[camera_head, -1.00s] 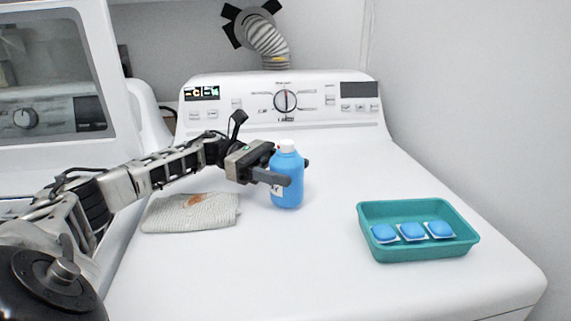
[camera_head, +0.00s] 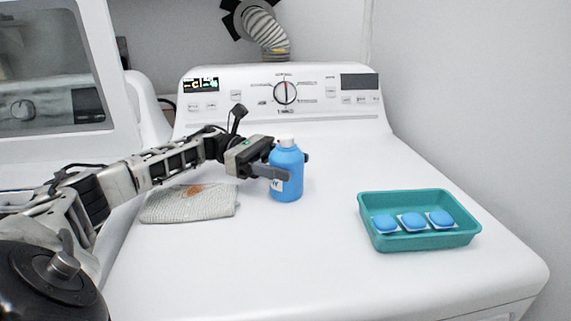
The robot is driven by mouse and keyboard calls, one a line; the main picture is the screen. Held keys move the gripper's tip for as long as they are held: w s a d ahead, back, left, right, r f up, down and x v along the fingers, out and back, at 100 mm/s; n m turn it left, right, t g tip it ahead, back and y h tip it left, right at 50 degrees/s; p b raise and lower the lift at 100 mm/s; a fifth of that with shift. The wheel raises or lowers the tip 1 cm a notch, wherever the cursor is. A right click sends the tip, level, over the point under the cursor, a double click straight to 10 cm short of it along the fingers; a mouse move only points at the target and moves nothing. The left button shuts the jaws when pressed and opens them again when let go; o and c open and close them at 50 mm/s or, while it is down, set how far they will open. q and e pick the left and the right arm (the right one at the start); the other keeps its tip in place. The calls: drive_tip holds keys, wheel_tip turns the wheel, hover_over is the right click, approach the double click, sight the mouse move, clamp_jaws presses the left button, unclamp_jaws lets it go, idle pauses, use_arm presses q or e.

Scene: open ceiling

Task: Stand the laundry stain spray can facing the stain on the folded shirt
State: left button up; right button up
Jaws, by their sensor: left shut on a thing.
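The blue spray can (camera_head: 287,184) with a white cap stands upright on the white machine top, right of the folded shirt. A white label patch shows low on its left side. My left gripper (camera_head: 284,165) is shut on the can, with one finger across its front and a fingertip showing at its right. The folded shirt (camera_head: 190,207) is a pale grey ribbed bundle at the left of the machine top. A reddish-brown stain (camera_head: 192,189) lies near its back edge, partly under my left arm in this view. My right gripper is not in view.
A teal tray (camera_head: 419,240) with three blue-and-white pods (camera_head: 413,222) stands at the right. The control panel (camera_head: 285,95) rises at the back. The white machine top (camera_head: 290,265) is clear in front of the can and between it and the tray.

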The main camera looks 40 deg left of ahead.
use_arm(q)
drive_tip(key=o, duration=1.4)
drive_tip(key=shift+c, duration=0.2)
drive_tip(key=shift+f, duration=0.15)
drive_tip(key=b+v, duration=0.4)
drive_tip(key=v, duration=0.8)
